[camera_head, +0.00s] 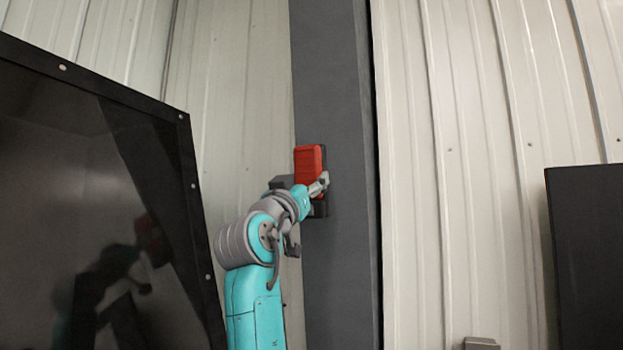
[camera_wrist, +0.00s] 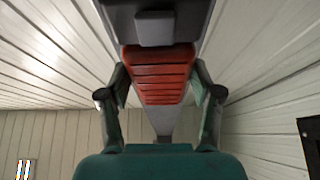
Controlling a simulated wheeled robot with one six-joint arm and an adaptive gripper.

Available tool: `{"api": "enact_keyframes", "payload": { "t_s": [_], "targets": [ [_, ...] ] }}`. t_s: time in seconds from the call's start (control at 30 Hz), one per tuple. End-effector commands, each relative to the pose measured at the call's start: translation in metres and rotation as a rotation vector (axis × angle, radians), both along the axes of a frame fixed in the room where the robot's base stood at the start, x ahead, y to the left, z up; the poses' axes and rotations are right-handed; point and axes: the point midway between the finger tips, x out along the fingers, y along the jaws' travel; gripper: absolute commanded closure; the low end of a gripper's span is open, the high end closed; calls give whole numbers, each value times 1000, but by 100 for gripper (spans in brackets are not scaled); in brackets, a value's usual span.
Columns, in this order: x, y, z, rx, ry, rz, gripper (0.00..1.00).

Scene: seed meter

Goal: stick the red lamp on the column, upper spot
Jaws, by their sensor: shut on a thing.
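The red lamp (camera_head: 308,168) is a ribbed red block, upright against the front of the dark grey column (camera_head: 335,90) in the head view. A dark edge shows around its right side and below it. It also shows in the wrist view (camera_wrist: 160,75), between the two fingers. My gripper (camera_head: 322,184) is shut on the lamp at the column; in the wrist view its fingers (camera_wrist: 160,98) stand on both sides of it. Whether the lamp's back touches the column is hidden.
A large dark glossy panel (camera_head: 90,190) with a bolted frame stands at the left, close to my arm, and reflects it. A black panel (camera_head: 588,255) is at the right. Pale ribbed walls (camera_head: 470,150) lie behind. The column above the lamp is bare.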

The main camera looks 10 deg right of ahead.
Motion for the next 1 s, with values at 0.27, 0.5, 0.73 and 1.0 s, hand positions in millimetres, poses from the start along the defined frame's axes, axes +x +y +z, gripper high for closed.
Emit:
{"api": "enact_keyframes", "payload": {
  "t_s": [0.27, 0.5, 0.73, 1.0],
  "targets": [
    [-1, -4, 12, -7, -8, -6, 69],
    [14, -16, 15, -6, -8, -7, 69],
    [30, -28, 17, -6, -7, -7, 69],
    [48, -40, 20, -7, -8, -6, 69]
  ]
}}
